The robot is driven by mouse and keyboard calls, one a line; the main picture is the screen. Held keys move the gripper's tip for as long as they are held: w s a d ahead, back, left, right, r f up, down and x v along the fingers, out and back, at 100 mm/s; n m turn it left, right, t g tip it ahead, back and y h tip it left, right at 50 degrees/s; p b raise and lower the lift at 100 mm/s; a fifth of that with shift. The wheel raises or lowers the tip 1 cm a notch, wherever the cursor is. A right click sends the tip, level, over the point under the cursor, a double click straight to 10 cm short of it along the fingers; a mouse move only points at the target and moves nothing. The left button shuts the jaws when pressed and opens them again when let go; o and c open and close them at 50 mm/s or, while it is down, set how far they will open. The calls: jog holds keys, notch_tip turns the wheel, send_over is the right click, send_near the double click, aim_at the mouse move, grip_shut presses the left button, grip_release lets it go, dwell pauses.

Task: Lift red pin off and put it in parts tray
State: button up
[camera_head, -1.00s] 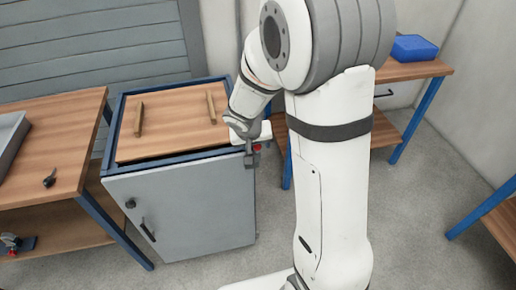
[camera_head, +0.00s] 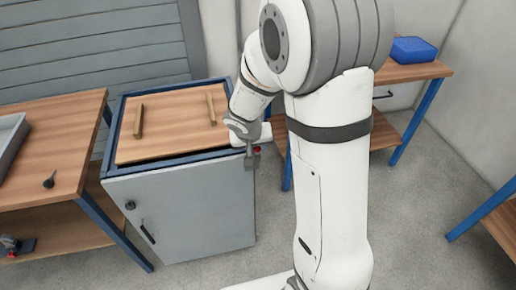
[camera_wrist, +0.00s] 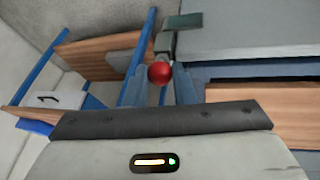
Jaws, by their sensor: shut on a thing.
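The red pin (camera_wrist: 159,72) shows as a round red head in the middle of the wrist view, between the two fingers of my gripper (camera_head: 250,152). In the head view the red pin (camera_head: 257,149) is a small red spot at the gripper, by the right front corner of the grey cabinet. My gripper is shut on it. A grey-green bracket (camera_wrist: 181,42) lies just beyond the pin; whether the pin is still in it I cannot tell. A grey tray (camera_head: 9,138) is partly in view on the left table.
The grey cabinet (camera_head: 190,207) has a wooden top with two bars. A dark knobbed object (camera_head: 49,181) lies on the left table. A blue bin (camera_head: 413,50) stands on the right bench. Floor between cabinet and right bench is clear.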

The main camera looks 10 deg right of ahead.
notch_tip(320, 180, up, 10)
jog(key=p, duration=0.2)
dwell(0.4)
